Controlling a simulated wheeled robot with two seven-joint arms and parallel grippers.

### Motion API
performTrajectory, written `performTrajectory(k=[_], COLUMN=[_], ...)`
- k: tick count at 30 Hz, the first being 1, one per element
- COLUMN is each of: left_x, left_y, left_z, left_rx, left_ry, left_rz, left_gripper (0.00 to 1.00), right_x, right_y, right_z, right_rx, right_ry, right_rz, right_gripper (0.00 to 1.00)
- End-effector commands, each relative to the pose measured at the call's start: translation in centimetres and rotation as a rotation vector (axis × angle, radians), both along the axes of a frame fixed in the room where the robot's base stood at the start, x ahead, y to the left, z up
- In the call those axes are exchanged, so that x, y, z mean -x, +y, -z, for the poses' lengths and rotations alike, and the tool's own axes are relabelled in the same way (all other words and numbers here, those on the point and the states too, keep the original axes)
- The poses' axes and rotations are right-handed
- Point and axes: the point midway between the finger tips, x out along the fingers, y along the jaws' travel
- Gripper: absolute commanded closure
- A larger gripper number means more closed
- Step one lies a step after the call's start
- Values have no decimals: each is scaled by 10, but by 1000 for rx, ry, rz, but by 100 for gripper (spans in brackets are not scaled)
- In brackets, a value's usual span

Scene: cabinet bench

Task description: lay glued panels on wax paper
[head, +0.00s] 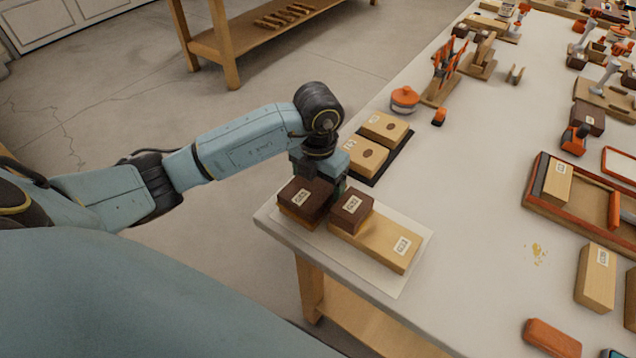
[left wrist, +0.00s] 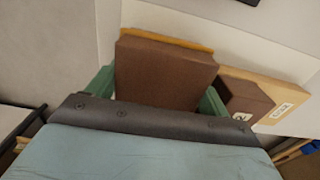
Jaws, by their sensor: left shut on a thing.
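My left gripper (head: 321,177) is shut on a dark brown block (head: 301,195) at the table's near left corner. In the left wrist view its green fingers flank the brown block (left wrist: 165,75). The block rests on or just above a thinner orange-tan panel (head: 299,218); I cannot tell whether they touch. Beside it a long pale wood panel (head: 385,243) with a label lies on the white wax paper (head: 404,283). A smaller brown block (head: 352,210) sits on that panel's left end. In the left wrist view the paper (left wrist: 145,17) extends beyond the block. My right gripper is not in view.
Two pale blocks (head: 384,127) lie on a dark mat (head: 386,168) behind the gripper. An orange-lidded pot (head: 404,98) and an orange-and-wood rack (head: 446,72) stand further back. A red-edged wooden tray (head: 583,212) is at right. The middle of the white table (head: 468,170) is clear.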

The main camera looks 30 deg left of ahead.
Motion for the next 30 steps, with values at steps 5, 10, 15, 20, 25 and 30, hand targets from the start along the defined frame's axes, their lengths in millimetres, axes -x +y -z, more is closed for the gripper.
performTrajectory(k=[5,10,15,20,25,30], left_x=[-1,0,0,0,-1,-2], left_y=[0,0,0,0,1,0], left_z=[-2,1,1,-1,-22,-59], left_rx=[0,0,0,0,-1,-1], left_ry=[-3,-1,-1,-1,-5,-6], left_rz=[0,0,0,0,1,1], left_gripper=[48,14,11,11,11,11], right_x=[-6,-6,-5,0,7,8], right_y=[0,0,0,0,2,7], right_z=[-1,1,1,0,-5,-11], right_rx=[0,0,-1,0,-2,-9], right_ry=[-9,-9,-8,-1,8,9], right_rz=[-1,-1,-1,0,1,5], right_gripper=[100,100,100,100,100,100])
